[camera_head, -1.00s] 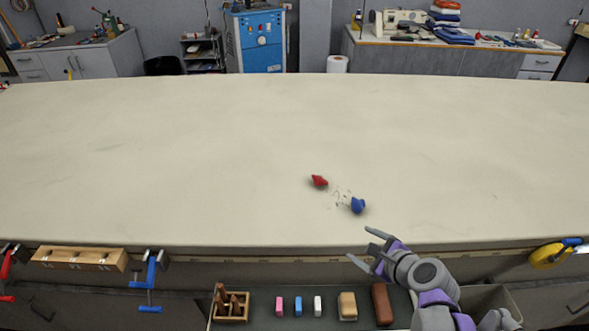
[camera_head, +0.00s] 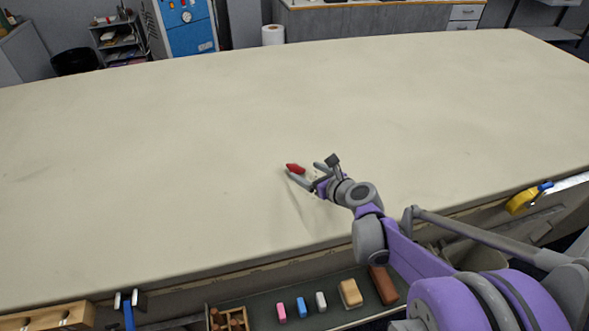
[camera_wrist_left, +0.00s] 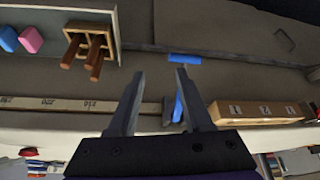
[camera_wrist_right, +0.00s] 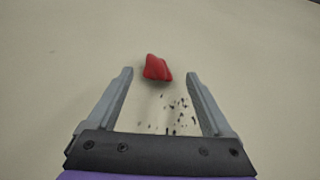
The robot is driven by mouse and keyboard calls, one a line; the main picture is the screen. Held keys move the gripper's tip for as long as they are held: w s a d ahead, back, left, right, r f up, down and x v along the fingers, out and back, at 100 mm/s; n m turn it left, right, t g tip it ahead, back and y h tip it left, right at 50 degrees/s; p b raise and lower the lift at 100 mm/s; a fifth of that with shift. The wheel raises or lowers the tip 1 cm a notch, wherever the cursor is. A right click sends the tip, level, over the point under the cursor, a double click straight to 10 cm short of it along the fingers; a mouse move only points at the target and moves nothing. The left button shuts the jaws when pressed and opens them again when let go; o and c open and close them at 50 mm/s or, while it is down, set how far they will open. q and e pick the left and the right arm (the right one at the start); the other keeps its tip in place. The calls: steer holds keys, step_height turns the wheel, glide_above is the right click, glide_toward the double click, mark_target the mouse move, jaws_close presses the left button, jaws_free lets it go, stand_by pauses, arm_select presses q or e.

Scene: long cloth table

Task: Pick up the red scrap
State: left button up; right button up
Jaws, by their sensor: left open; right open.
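The red scrap (camera_head: 295,168) is a small pointed lump on the cream cloth table (camera_head: 180,150). My right gripper (camera_head: 304,171) is open over the table, its fingers reaching toward the scrap. In the right wrist view the red scrap (camera_wrist_right: 157,67) lies at the opening between the two fingertips (camera_wrist_right: 160,74), level with or slightly beyond them, with gaps on both sides. Whether the fingers touch the cloth I cannot tell. My left gripper (camera_wrist_left: 160,72) is open and empty near the table's front edge, outside the head view.
Dark crumbs (camera_wrist_right: 172,118) lie between my right fingers. The blue scrap is not visible now.

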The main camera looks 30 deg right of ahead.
mark_target(297, 167)
steer(key=x, duration=0.6)
steer(key=shift+a+f, duration=0.1)
jaws_close()
stand_by(0.3)
